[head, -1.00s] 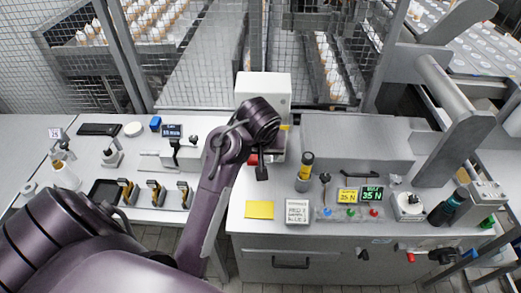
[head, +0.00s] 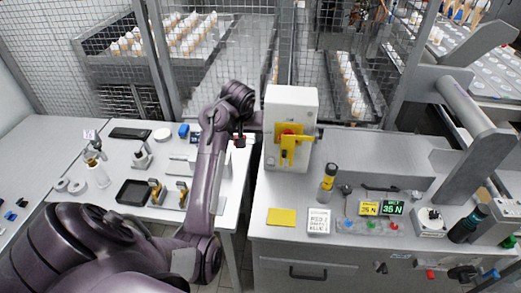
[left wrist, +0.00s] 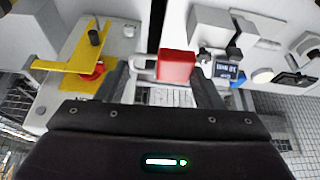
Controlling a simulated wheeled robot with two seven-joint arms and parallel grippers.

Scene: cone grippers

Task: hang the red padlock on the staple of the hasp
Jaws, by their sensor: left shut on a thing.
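The red padlock (head: 239,142) is in my left gripper (head: 241,134), left of the white box in the head view. In the left wrist view the padlock (left wrist: 177,66) sits between the fingers of my left gripper (left wrist: 163,80), its pale shackle (left wrist: 143,66) pointing left towards the box. The yellow hasp (head: 289,150) is on the front of the white box (head: 291,100), over a red part. The hasp (left wrist: 72,55) also shows in the left wrist view, apart from the shackle. I cannot make out the staple clearly. My right gripper is out of view.
The left bench holds a black tray (head: 133,192) and small fixtures. A gap separates the benches. Wire mesh stands behind.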

